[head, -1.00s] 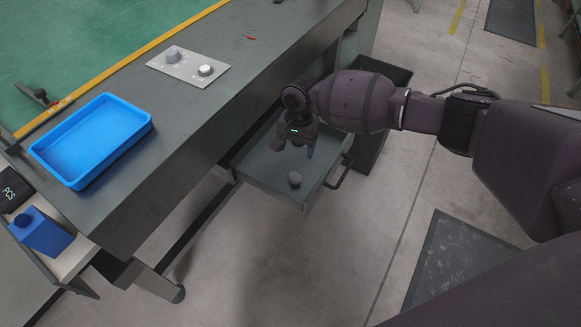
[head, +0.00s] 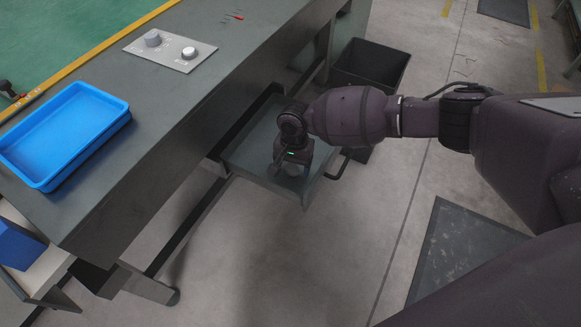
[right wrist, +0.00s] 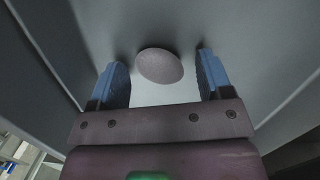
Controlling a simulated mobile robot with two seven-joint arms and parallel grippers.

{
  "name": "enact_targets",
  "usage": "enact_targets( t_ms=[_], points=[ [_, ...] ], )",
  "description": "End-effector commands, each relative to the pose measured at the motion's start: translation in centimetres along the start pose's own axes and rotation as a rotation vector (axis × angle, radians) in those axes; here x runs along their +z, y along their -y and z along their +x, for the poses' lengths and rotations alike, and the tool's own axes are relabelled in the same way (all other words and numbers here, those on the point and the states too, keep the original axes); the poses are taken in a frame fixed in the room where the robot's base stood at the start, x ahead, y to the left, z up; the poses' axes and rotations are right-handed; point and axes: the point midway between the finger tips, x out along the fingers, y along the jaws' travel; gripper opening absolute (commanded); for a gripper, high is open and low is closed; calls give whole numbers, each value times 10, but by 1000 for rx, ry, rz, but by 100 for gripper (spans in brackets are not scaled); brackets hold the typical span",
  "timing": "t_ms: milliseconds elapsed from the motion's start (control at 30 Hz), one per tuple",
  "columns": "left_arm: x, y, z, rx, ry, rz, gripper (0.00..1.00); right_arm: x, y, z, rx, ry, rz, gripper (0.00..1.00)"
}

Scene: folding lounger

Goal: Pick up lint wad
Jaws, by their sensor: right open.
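The lint wad (right wrist: 160,66) is a small grey rounded lump lying in the open drawer (head: 245,150) under the workbench. In the right wrist view it sits between the two blue fingertips and a little beyond them, with a gap on each side. In the head view the lint wad (head: 292,170) is mostly hidden behind my gripper. My right gripper (right wrist: 158,82) is open and empty, pointing down into the drawer; it also shows in the head view (head: 290,166). My left gripper is not in view.
A blue tray (head: 125,121) and a plate with two knobs (head: 172,54) are on the workbench (head: 150,135). The drawer has raised walls and a front handle (head: 339,167). A dark bin (head: 372,62) stands beyond the drawer. A dark mat (head: 465,250) lies on the floor.

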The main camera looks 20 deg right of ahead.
Motion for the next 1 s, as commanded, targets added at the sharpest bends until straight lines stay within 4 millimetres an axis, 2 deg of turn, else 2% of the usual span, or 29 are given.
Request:
enact_targets(
  t_ms=[200, 267, 500, 567, 1000],
  points=[
    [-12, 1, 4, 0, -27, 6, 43, -1, 0, -1, -2, -4, 0, 73],
    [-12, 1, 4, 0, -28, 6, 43, -1, 0, -1, -2, -4, 0, 65],
    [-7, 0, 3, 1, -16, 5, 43, -1, 0, -1, -2, -3, 0, 28],
    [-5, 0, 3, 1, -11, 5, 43, -1, 0, -1, -2, -3, 0, 22],
    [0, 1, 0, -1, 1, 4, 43, -1, 1, -3, -3, -4, 0, 20]
  ],
)
